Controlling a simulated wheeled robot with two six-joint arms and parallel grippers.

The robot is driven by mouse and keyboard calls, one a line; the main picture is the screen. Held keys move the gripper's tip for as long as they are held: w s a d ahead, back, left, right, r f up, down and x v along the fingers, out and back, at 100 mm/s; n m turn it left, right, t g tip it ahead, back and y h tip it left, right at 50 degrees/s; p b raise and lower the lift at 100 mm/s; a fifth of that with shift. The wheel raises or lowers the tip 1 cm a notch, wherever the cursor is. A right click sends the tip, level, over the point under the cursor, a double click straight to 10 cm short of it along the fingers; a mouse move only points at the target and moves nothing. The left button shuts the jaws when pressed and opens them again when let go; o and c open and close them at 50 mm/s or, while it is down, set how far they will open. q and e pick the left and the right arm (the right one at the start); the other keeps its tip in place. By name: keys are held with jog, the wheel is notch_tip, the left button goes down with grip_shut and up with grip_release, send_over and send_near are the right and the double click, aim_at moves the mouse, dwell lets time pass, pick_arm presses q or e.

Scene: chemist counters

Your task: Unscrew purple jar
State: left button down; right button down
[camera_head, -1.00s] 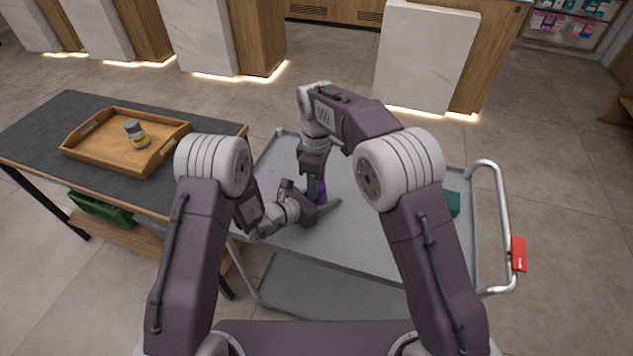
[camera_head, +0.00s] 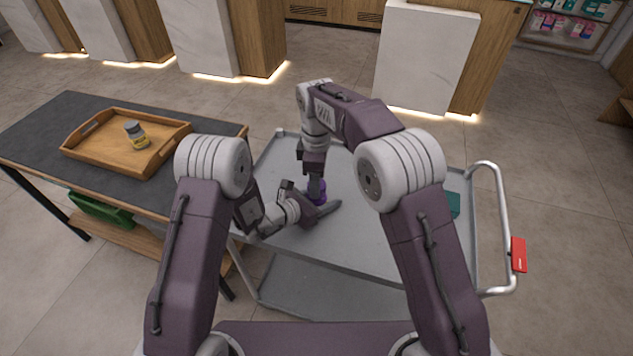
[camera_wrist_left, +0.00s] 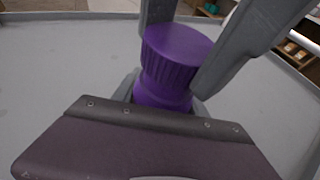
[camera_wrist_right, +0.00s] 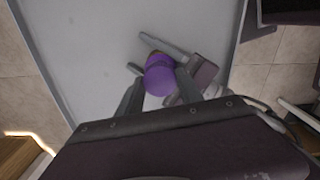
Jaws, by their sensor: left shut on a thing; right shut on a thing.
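The purple jar (camera_head: 322,189) stands upright on the grey cart, mostly hidden in the head view by my grippers. The left wrist view shows its ribbed purple lid (camera_wrist_left: 177,47) above the purple body (camera_wrist_left: 160,93). My left gripper (camera_head: 318,204) is shut on the jar's body from the side, low down. My right gripper (camera_head: 315,184) points down from above and is shut on the lid, one finger on each side. In the right wrist view the purple lid (camera_wrist_right: 160,77) sits between my right fingertips. I cannot tell whether the lid is loose.
The grey cart top (camera_head: 375,225) is mostly clear. A teal box (camera_head: 452,204) lies at its right side, near the handle with a red tag (camera_head: 518,254). On the left table, a wooden tray (camera_head: 90,150) holds a grey jar with a yellow label (camera_head: 136,134).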

jog(key=shift+r, duration=0.8)
jog(key=shift+r, duration=2)
pick_arm(q)
jog(key=c, duration=0.5)
grip_release()
